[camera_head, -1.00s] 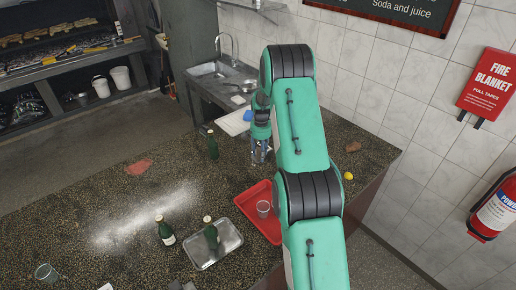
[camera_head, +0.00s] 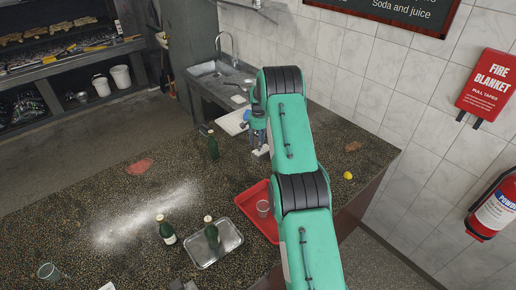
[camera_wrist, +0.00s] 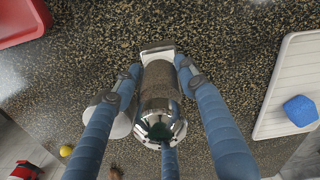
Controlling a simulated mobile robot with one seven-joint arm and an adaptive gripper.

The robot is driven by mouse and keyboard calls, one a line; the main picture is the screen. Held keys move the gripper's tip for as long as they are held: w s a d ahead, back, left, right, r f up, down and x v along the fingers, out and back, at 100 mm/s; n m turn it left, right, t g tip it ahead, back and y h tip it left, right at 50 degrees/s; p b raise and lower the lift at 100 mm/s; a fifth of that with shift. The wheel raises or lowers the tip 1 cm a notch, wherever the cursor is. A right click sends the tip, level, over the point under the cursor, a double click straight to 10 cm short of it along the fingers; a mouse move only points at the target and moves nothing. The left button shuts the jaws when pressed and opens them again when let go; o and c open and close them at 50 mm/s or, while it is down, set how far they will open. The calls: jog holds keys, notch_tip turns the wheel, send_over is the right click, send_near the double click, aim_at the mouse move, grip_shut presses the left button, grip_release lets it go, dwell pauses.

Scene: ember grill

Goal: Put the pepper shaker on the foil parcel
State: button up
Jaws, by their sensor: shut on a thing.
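The pepper shaker (camera_wrist: 160,85) has a shiny metal cap and a speckled grey-brown body. My gripper (camera_wrist: 158,68) is shut on it, with blue fingers on both sides, in the wrist view. A pale, silvery-white block (camera_wrist: 157,48) shows at the shaker's far end and looks like the foil parcel. I cannot tell whether they touch. In the head view my gripper (camera_head: 258,138) is over the far part of the counter, and a small whitish thing (camera_head: 261,150) shows just below it. The shaker is not clear there.
A white round thing (camera_wrist: 120,122) stands close beside the shaker. A white board (camera_wrist: 285,90) with a blue block (camera_wrist: 300,110) lies to the right. The red tray (camera_head: 245,203) with a cup, a green bottle (camera_head: 213,146) and a lemon (camera_head: 347,175) are nearby.

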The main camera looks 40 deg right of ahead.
dwell(0.3)
jog(key=shift+f+p, duration=0.4)
jog(key=shift+f, duration=1.25)
jog(key=shift+f, duration=0.1)
jog(key=shift+f, duration=0.1)
jog(key=o, duration=1.3)
jog(key=shift+o, duration=0.2)
jog(key=shift+r+b, duration=0.85)
jog(key=shift+r, duration=5.3)
